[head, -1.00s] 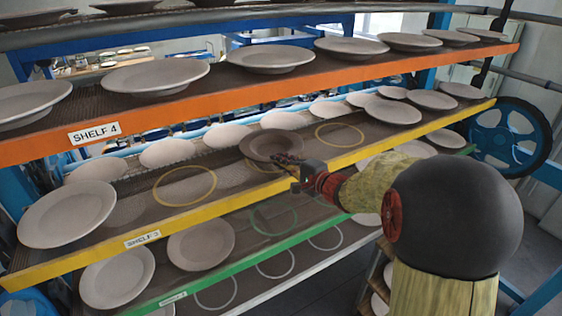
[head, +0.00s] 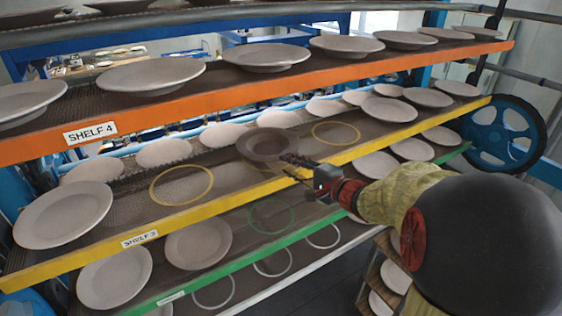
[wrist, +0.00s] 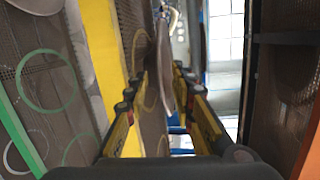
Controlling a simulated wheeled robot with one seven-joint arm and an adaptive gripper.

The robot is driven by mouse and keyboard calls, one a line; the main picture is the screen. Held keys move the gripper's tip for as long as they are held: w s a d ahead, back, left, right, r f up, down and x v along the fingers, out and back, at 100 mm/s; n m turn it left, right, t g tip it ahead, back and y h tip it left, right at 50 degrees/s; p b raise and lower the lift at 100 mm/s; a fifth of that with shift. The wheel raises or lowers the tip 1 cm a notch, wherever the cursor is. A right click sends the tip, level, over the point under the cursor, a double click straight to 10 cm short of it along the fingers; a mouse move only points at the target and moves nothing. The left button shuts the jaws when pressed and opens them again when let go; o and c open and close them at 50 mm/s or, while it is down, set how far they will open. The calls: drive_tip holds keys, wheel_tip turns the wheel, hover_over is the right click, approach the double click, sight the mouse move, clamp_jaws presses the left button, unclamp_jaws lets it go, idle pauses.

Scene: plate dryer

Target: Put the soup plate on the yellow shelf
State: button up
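The soup plate (head: 265,143), darker than its neighbours, is over a ring-marked place on the yellow-edged shelf (head: 190,215), between two empty yellow rings. In the wrist view the plate (wrist: 165,58) appears nearly edge-on, just beyond the fingertips, close to the shelf surface. Whether it rests fully flat on the shelf is hard to tell. My gripper (head: 291,161) is at the plate's near right side, above the shelf's front edge. In the wrist view its two fingers (wrist: 159,76) are spread apart, with a clear gap between them.
The orange-edged shelf (head: 300,83) above carries several plates and limits height. The green-edged shelf (head: 225,268) lies below. A large plate (head: 62,215) stands at the left of the yellow shelf. Empty rings (head: 181,186) and (head: 336,133) flank the soup plate. A blue wheel (head: 500,135) is at right.

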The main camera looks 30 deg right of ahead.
drive_tip(key=s+r+n+g+h, duration=0.3)
drive_tip(key=s+r+n+h, duration=0.25)
drive_tip(key=s+h, duration=0.2)
drive_tip(key=s+a+f+n+g+y, duration=0.2)
drive_tip(key=s+a+f+n+g, duration=0.1)
drive_tip(key=s+a, duration=0.6)
drive_tip(key=s+a+f+n+g+y, duration=0.2)
drive_tip(key=s+a+f+n+g, duration=0.2)
drive_tip(key=s+a+n, duration=0.4)
drive_tip(key=s+a+f, duration=0.1)
drive_tip(key=s, duration=0.3)
drive_tip(key=shift+a, duration=0.25)
drive_tip(key=shift+n+y, duration=0.25)
wheel_tip(320, 180, down, 21)
drive_tip(key=b, duration=2.1)
